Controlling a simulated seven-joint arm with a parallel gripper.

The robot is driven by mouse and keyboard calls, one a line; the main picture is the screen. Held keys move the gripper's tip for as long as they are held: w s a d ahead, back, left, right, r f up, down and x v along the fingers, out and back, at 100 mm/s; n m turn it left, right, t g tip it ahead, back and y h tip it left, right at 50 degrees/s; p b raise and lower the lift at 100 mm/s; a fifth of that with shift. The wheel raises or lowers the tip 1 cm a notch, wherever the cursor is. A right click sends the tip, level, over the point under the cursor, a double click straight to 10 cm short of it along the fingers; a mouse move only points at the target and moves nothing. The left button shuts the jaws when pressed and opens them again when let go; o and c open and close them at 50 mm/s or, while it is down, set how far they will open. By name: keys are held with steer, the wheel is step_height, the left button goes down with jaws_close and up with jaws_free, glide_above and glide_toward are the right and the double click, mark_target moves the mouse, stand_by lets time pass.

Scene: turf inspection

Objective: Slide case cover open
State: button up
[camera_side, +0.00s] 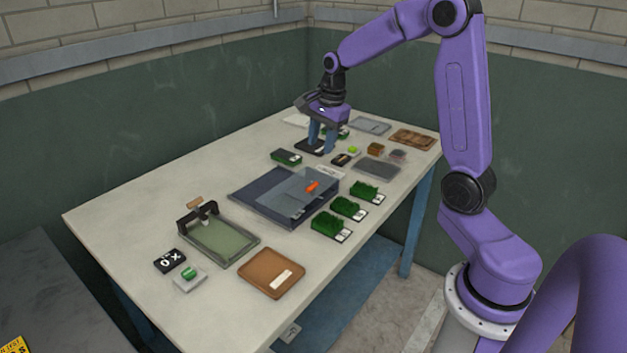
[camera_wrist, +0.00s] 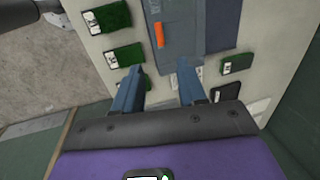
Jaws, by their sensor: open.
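The case (camera_side: 250,186) is a flat dark blue box lying mid-table. A clear grey-blue cover (camera_side: 286,192) lies over part of it, and the rest of the dark interior shows uncovered. An orange handle (camera_side: 312,187) sits on the cover. In the wrist view the cover (camera_wrist: 182,35), the orange handle (camera_wrist: 159,36) and the dark part of the case (camera_wrist: 222,22) are at the top. My gripper (camera_side: 322,149) is open and empty, above the table's far part, behind the case. In the wrist view its fingertips (camera_wrist: 158,70) point toward the handle, apart from it.
Several green turf samples (camera_side: 348,208) with white labels lie right of the case; another (camera_side: 286,156) lies behind it. A framed green tray (camera_side: 218,243), a brown tray (camera_side: 258,283) and a green button (camera_side: 189,272) are in front. A grey tray (camera_side: 376,169) is behind right.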

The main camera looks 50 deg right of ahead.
mark_target(312, 185)
steer(key=w+f, duration=0.1)
steer(key=f, duration=0.7)
steer(key=w+f, duration=0.1)
steer(key=f, duration=0.4)
steer(key=shift+w, duration=0.3)
jaws_close()
